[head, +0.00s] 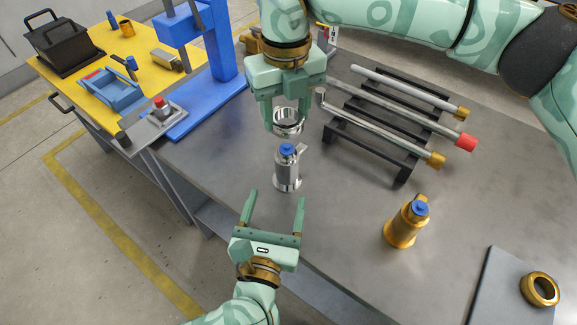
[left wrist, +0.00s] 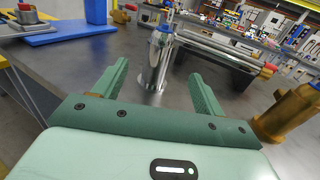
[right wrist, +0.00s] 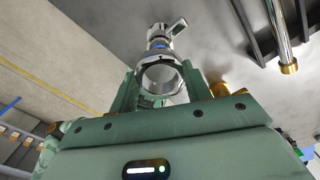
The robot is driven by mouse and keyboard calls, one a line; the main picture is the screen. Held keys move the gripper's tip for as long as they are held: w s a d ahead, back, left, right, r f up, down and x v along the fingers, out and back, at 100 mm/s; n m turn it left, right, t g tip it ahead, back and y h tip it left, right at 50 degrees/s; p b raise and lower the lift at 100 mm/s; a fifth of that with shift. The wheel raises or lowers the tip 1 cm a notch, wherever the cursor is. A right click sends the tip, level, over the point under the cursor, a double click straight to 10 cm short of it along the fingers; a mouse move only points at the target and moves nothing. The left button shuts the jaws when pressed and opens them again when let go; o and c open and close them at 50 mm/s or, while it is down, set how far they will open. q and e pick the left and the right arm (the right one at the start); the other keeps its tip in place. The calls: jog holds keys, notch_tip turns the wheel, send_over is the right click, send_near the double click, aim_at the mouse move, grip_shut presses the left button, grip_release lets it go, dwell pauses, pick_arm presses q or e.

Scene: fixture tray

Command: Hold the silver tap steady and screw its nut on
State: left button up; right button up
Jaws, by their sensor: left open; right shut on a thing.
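The silver tap (head: 287,170) stands upright on the grey table, with a blue cap on top and a small lever at its side. My right gripper (head: 287,118) is shut on the silver nut (head: 288,122), a ring held above the tap and apart from it. The nut also shows between the fingers in the right wrist view (right wrist: 161,76). My left gripper (head: 274,205) is open and empty, just in front of the tap. In the left wrist view the tap (left wrist: 158,62) stands beyond and between the open fingers.
A brass tap (head: 405,224) with a blue cap stands at right. A brass nut (head: 540,289) lies on a dark mat (head: 495,290). A black rack (head: 398,172) with several pipes is at the back right. A blue press (head: 228,75) stands at the back left.

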aim_at(284, 169)
pick_arm(q)
jog(key=w, duration=0.3)
jog(key=w+d, duration=0.1)
jog(key=w, duration=0.3)
jog(key=w+d, duration=0.1)
jog(key=w, duration=0.3)
jog(key=c, duration=1.5)
pick_arm(e)
jog(key=shift+f, duration=2.45)
